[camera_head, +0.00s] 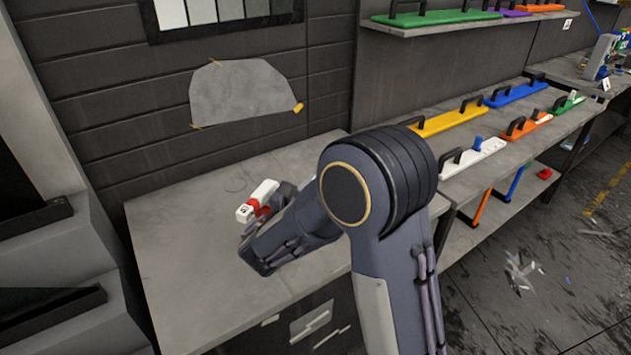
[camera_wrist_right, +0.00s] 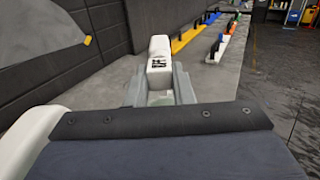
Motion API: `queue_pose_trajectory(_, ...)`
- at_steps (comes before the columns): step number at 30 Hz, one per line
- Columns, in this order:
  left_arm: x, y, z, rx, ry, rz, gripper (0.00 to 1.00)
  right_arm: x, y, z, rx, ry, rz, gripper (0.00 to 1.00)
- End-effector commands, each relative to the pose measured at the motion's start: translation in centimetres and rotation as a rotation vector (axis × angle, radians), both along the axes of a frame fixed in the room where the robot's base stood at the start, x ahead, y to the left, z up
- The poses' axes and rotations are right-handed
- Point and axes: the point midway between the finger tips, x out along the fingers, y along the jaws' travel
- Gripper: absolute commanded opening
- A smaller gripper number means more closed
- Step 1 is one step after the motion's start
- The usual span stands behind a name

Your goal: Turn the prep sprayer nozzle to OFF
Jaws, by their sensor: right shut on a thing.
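The prep sprayer (camera_head: 262,192) is at the bench in the head view, with a white head and a red part below it. A dark marking shows on the end facing the camera. My right gripper (camera_head: 268,212) is shut on the sprayer, whose white head (camera_wrist_right: 160,48) stands up between the two grey fingers of my right gripper (camera_wrist_right: 160,92) in the right wrist view. Black marks show on the white head there, too small to read. The rest of the sprayer is hidden behind the gripper and forearm. My left gripper is in neither view.
The grey bench top (camera_head: 190,265) is clear around the sprayer. A dark wall with a taped grey sheet (camera_head: 240,95) stands behind. Coloured handled tools, including a yellow one (camera_head: 447,120) and a white one (camera_head: 472,157), lie on the bench to the right.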

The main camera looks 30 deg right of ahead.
Motion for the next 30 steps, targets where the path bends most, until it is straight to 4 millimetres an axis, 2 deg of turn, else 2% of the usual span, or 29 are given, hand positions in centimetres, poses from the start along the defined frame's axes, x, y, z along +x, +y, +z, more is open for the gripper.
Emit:
queue_pose_trajectory(13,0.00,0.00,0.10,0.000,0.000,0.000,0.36,-0.03,-0.02,-0.13,-0.006,0.012,0.000,0.00)
queue_pose_trajectory(14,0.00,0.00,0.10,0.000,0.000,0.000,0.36,-0.03,-0.02,-0.13,-0.006,0.012,-0.001,0.23)
queue_pose_trajectory(19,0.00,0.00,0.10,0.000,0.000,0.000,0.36,-0.03,-0.02,-0.09,-0.005,0.011,0.000,0.44)
queue_pose_trajectory(26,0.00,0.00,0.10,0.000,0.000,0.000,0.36,-0.02,0.01,-0.04,-0.005,0.009,0.000,0.44)
queue_pose_trajectory(30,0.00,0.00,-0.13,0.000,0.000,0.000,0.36,-0.42,0.75,-0.10,-0.005,0.007,0.003,0.44)
